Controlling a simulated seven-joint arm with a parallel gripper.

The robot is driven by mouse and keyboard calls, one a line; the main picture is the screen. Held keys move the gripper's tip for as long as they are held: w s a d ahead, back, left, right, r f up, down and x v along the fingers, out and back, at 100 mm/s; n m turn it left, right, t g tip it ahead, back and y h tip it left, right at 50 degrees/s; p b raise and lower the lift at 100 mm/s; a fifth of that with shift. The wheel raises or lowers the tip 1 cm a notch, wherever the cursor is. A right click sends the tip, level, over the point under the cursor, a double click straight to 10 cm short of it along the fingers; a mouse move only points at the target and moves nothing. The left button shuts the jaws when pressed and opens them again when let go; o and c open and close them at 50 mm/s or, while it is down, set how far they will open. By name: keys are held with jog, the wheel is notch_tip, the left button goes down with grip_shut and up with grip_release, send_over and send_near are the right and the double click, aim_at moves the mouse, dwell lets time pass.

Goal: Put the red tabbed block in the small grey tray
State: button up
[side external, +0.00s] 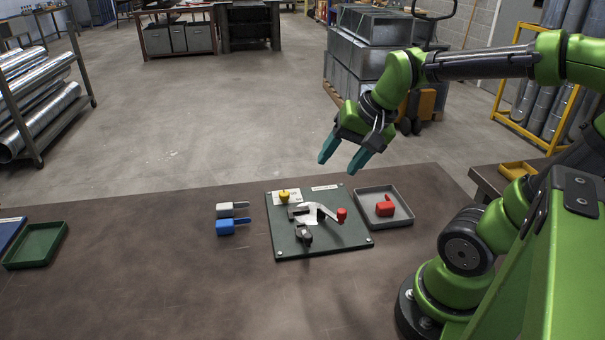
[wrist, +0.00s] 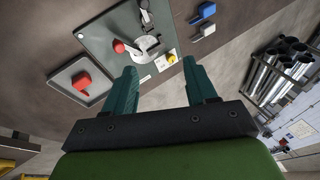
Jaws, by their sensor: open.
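The red tabbed block (side external: 385,208) lies inside the small grey tray (side external: 405,220), on its floor, with its tab pointing toward the back. The block (wrist: 82,84) and the tray (wrist: 64,77) also show at the left of the wrist view. My gripper (side external: 344,166) is open and empty, high above the table behind the green board. In the wrist view its two teal fingers (wrist: 157,80) stand well apart with nothing between them. The gripper touches neither the block nor the tray.
A green board (side external: 290,243) with a clamp, a red knob (side external: 342,214) and a yellow knob (side external: 284,196) sits left of the tray. A white block (side external: 226,210) and a blue block (side external: 226,227) lie left of it. A green tray (side external: 35,246) is far left. The front table is clear.

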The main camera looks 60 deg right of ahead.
jog(key=s+a+r+n+t+y, duration=0.1)
jog(key=s+a+r+n, duration=0.1)
jog(key=a+n, duration=0.5)
jog(key=shift+s+a+t, duration=0.15)
jog(key=shift+a+t, duration=0.25)
jog(key=shift+a, duration=0.05)
jog(key=shift+r, duration=0.1)
dwell(0.5)
